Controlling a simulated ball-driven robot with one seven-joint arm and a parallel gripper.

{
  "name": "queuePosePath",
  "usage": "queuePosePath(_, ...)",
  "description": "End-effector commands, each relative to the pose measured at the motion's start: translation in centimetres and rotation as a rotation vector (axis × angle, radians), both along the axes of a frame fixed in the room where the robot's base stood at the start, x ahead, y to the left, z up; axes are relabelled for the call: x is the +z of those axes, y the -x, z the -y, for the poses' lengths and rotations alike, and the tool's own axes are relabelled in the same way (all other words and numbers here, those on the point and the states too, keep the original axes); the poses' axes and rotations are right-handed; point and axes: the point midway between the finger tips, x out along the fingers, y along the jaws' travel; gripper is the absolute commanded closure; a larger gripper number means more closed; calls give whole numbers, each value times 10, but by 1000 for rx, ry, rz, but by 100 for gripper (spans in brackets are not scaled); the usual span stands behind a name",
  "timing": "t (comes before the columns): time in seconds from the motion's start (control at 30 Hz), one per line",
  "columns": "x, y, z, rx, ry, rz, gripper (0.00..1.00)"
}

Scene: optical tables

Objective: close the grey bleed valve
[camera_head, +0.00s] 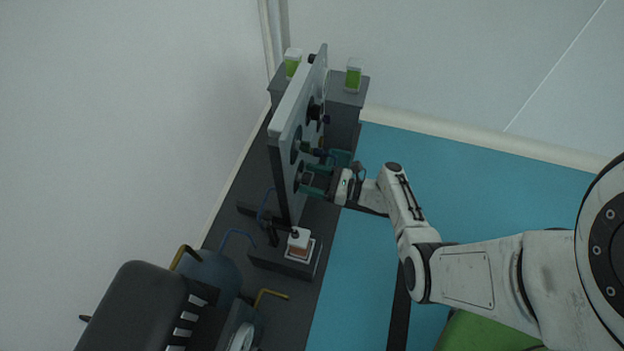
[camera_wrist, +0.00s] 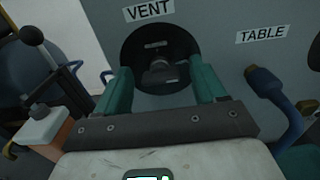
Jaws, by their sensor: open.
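An upright grey panel (camera_head: 302,100) carries several round dark fittings. In the wrist view, a dark round recess under the label VENT (camera_wrist: 147,11) holds a dark grey knob-like valve (camera_wrist: 160,74), probably the grey bleed valve. My gripper (camera_wrist: 160,82) has green fingers spread apart, one on each side of the recess, with the valve seen between them. I cannot tell whether the fingers touch it. In the head view, my gripper (camera_head: 318,180) is at the panel's lower fitting, which it partly hides. The valve's marking is too small to read.
A blue handle (camera_wrist: 270,90) under the label TABLE (camera_wrist: 262,35) stands close to my gripper's right. A white-and-orange block (camera_head: 299,243) and a black lever (camera_head: 270,232) stand below the panel. Green-and-white containers (camera_head: 354,75) stand behind. Blue floor (camera_head: 460,190) to the right is clear.

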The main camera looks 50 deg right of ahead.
Motion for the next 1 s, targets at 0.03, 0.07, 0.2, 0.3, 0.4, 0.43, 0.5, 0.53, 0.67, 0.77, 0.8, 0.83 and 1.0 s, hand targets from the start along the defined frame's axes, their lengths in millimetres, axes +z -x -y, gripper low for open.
queuePosePath(0.03,0,-1,0,0,0,0,30)
queuePosePath(0.07,0,-2,-1,0,0,0,30)
queuePosePath(0.2,0,-2,-1,0,0,0,30)
queuePosePath(0.3,0,-2,-1,0,0,0,32)
queuePosePath(0.4,0,-2,-1,0,0,0,41)
queuePosePath(0.43,0,-2,-1,0,0,0,44)
queuePosePath(0.5,0,-2,-1,0,0,0,51)
queuePosePath(0.53,0,-2,0,0,0,0,54)
queuePosePath(0.67,0,-2,0,0,0,0,66)
queuePosePath(0.77,0,-2,0,0,0,0,76)
queuePosePath(0.8,0,-2,0,0,0,0,80)
queuePosePath(0.83,0,-2,0,0,0,0,82)
queuePosePath(1.0,0,-2,-1,0,4,1,86)
